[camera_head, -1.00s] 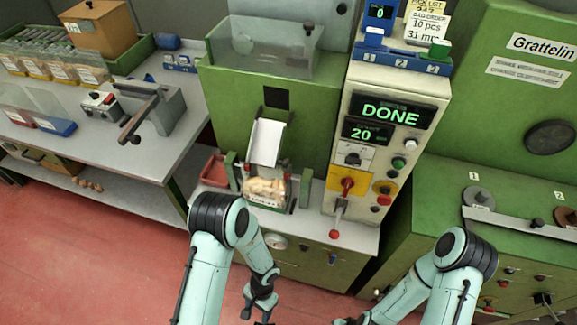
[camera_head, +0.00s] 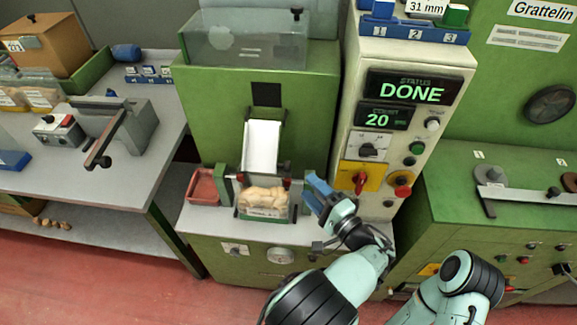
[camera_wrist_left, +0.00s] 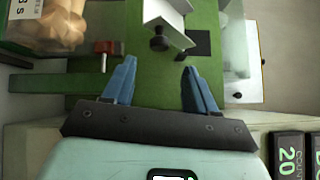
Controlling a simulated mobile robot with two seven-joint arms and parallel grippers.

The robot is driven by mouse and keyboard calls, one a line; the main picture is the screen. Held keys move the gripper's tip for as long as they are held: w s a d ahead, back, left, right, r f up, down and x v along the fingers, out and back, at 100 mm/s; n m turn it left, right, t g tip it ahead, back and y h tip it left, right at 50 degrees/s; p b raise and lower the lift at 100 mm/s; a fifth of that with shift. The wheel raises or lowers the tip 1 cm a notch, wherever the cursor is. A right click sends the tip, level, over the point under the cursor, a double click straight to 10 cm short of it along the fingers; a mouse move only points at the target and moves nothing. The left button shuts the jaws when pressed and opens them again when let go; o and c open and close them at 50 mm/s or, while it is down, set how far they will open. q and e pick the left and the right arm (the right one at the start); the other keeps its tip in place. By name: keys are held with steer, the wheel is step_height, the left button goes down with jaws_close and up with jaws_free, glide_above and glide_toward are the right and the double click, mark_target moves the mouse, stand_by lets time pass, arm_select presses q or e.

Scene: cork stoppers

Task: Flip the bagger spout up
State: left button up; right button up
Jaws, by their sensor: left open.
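The bagger spout (camera_head: 262,147) is a white chute on the green bagger front. It slopes down, its lower end just above a clear bag of corks (camera_head: 264,203). A dark knob (camera_head: 285,167) sits at its lower right side. My left gripper (camera_head: 311,186) is open and empty, right of the spout and bag, apart from the knob. In the left wrist view, the blue fingers (camera_wrist_left: 158,72) are spread, with the spout (camera_wrist_left: 168,14) and its black knob (camera_wrist_left: 158,43) beyond and between them. My right arm shows at lower right; its gripper is out of sight.
A control panel (camera_head: 405,120) reading DONE and 20 stands close right of my left gripper, with a red-handled switch (camera_head: 361,182). Red clamp knobs (camera_wrist_left: 103,46) flank the bag. A red tray (camera_head: 203,187) is at left. A clear hopper (camera_head: 243,38) sits above.

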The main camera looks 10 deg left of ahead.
mark_target(288, 166)
arm_select(q)
steer(key=x, duration=1)
steer(key=shift+c, duration=0.3)
steer(key=shift+s, duration=0.1)
jaws_close()
